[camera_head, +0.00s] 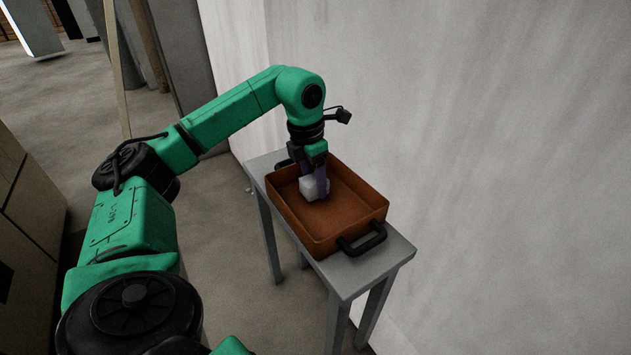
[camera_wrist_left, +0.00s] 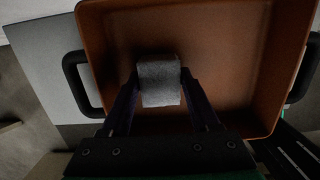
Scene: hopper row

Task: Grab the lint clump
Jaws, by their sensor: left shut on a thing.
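The lint clump (camera_head: 312,189) is a pale grey-white, block-like piece inside the orange-brown tray (camera_head: 352,209). It also shows in the left wrist view (camera_wrist_left: 159,82), between the two dark fingers. My left gripper (camera_head: 319,184) points down into the tray and is shut on the lint clump, with a finger on each side of it. The left wrist view shows the same gripper (camera_wrist_left: 160,98) from above. I cannot tell whether the clump touches the tray floor. My right gripper is in neither view.
The tray has black handles (camera_head: 362,239) at its ends and stands on a narrow grey table (camera_head: 396,255). A pale wall (camera_head: 480,130) rises right behind the table. Wooden cabinets (camera_head: 30,215) stand at the left. Bare concrete floor lies between.

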